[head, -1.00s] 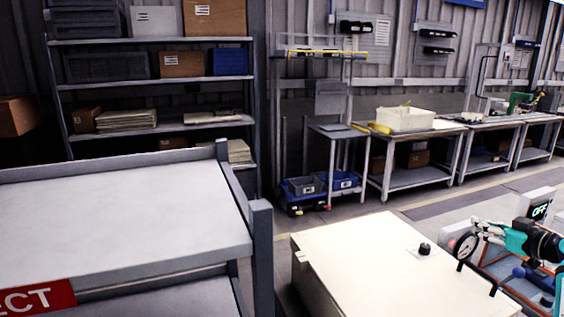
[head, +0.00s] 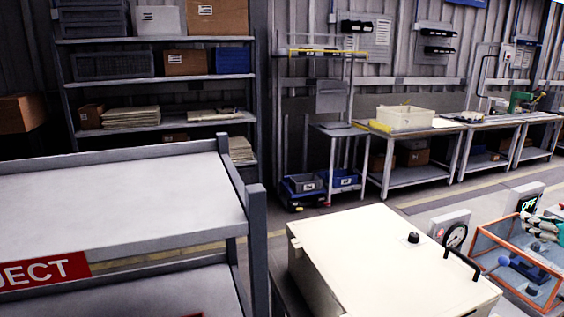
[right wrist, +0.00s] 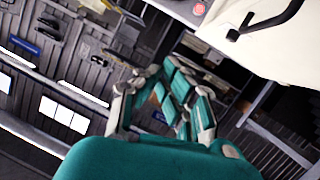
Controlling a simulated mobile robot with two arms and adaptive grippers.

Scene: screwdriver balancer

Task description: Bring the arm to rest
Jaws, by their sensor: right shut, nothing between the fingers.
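My right gripper (head: 540,226), teal and light grey, shows only in part at the right edge of the head view. It is above the orange-framed clear box. In the right wrist view its fingers (right wrist: 155,78) are shut and nothing shows between them. The white cabinet (right wrist: 285,40) is at the upper right of that view, apart from the fingers. My left gripper is not in view.
The white cabinet (head: 385,262) with a black knob and handle stands front right. Beside it are a round gauge (head: 455,236), an OFF display (head: 528,204) and the orange-framed box (head: 510,262). A grey table (head: 110,205) with a red sign fills the left. Floor shows between.

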